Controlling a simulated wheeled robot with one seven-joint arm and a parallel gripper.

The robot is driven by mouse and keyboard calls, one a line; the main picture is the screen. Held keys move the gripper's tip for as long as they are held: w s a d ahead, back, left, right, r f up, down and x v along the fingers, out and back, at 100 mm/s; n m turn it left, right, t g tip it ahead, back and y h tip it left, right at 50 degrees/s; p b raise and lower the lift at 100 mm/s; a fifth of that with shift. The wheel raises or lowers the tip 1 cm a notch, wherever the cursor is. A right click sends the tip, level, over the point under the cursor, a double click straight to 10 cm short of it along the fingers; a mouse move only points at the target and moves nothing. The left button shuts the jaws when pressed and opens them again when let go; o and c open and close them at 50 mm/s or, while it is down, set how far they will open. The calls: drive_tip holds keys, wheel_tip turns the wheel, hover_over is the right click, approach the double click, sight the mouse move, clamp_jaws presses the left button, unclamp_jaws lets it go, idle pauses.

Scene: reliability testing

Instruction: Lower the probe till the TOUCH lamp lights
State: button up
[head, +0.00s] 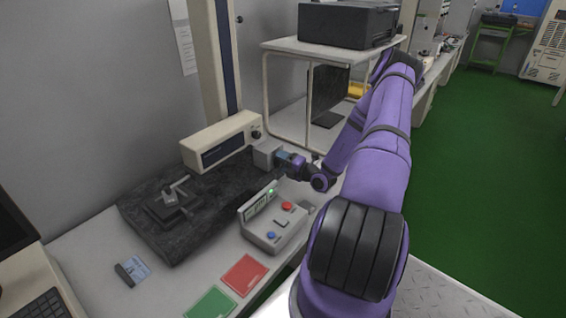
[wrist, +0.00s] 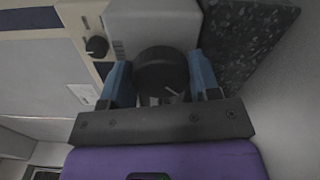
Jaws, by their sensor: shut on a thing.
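My gripper (head: 284,158) is at the right end of the measuring machine's beige head (head: 222,141), beside a grey box (head: 266,152). In the wrist view, my gripper's two blue fingers (wrist: 162,84) are shut on a round black knob (wrist: 160,66) with a white mark, on the grey box. The control box (head: 288,232) stands in front, with a small display, a red button and a blue button. A small green light (head: 271,190) shows at its display's upper corner; its label is too small to read. I cannot make out the probe tip.
A small fixture (head: 173,203) sits on the dark stone base (head: 150,228). Red (head: 243,275) and green (head: 210,303) cards lie at the bench front. A shelf (head: 290,46) with a black printer (head: 347,24) stands behind my arm. A smaller black knob (wrist: 97,47) is near my left finger.

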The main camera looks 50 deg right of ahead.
idle(0.3)
drive_tip(key=o, duration=0.9)
drive_tip(key=shift+s, duration=0.15)
drive_tip(key=s, duration=1)
drive_tip(key=shift+s+d, duration=0.3)
drive_tip(key=shift+d, duration=0.1)
